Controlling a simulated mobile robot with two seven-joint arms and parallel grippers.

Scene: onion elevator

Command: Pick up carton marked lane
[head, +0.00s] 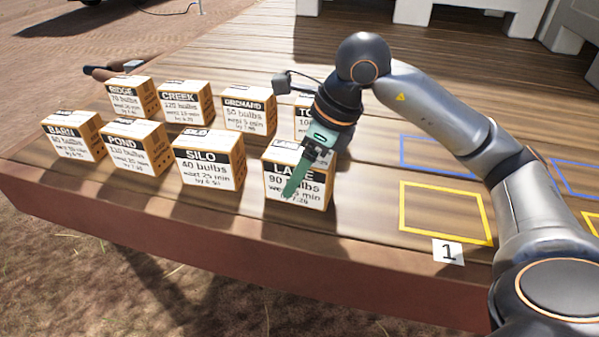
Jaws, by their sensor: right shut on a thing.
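The carton marked LANE (316,192) stands upright on the wooden deck, at the right end of the front row of cartons. Its label reads 90 bulbs, and part of the print is hidden behind my gripper. My right gripper (299,178) reaches down over this carton from above, with a green finger across its front face. It is shut on the LANE carton, which appears to rest on the deck. The far finger is hidden. My left gripper is not in the head view.
SILO (211,167), POND (137,147) and BARN (72,137) stand left in the front row. Empty yellow (403,208) and blue (402,152) outlines lie right, near a "1" tag (448,252). The deck's front edge is close.

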